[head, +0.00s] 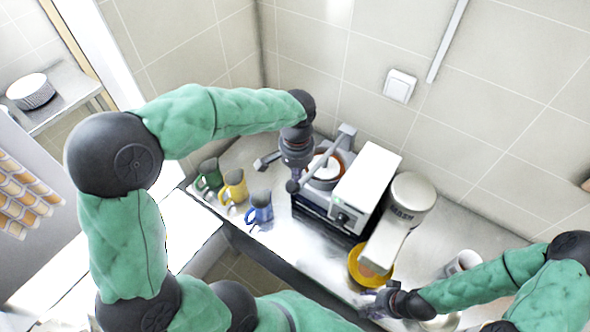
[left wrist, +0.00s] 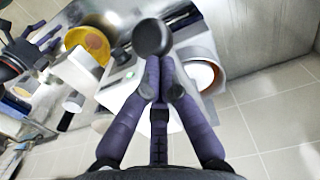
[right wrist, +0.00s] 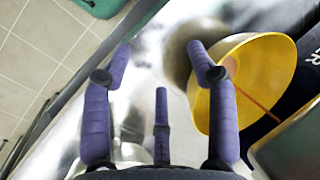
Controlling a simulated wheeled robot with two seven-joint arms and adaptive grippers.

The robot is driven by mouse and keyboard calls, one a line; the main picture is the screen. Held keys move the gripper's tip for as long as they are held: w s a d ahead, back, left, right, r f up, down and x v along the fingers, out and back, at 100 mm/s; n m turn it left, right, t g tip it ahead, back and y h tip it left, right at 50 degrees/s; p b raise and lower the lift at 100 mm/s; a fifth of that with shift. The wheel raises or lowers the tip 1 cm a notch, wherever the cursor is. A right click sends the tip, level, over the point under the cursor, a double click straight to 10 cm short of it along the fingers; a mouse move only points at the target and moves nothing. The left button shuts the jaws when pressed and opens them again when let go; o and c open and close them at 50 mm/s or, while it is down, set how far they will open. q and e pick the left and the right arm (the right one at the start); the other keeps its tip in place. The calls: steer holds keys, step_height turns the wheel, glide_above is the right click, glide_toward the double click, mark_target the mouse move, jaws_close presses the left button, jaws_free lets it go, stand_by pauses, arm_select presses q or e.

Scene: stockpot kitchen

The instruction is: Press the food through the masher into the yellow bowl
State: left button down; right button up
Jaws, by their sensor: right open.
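The masher (head: 365,187) is a white and grey machine with a front dial. A grey lever (head: 324,157) with a dark round knob (left wrist: 153,38) crosses its orange-rimmed opening (head: 326,172), which holds something pale. The yellow bowl (head: 357,262) stands at the front, below the machine's pale spout (head: 384,246), with orange inside. My left gripper (head: 296,163) is at the lever's knob end; its fingers (left wrist: 163,85) are close together just behind the knob, seemingly shut on the lever. My right gripper (head: 378,300) is open beside the bowl, one finger (right wrist: 205,65) overlapping its rim in the right wrist view.
Green (head: 208,176), yellow (head: 233,187) and blue (head: 259,208) mugs stand left of the machine. A white cup (head: 462,261) stands to the right. The tiled wall is close behind. Bare steel counter (head: 440,235) lies right of the machine.

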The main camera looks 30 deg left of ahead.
mark_target(296, 185)
arm_select(q)
steer(key=shift+s+f+b, duration=0.1)
steer(key=shift+f+b, duration=1.45)
steer(key=shift+f, duration=0.75)
arm_select(e)
steer(key=shift+f, duration=1.6)
stand_by(1.2)
arm_select(q)
steer(key=shift+s+f, duration=0.1)
steer(key=shift+f, duration=0.2)
arm_select(e)
steer(key=shift+f, duration=0.1)
stand_by(2.5)
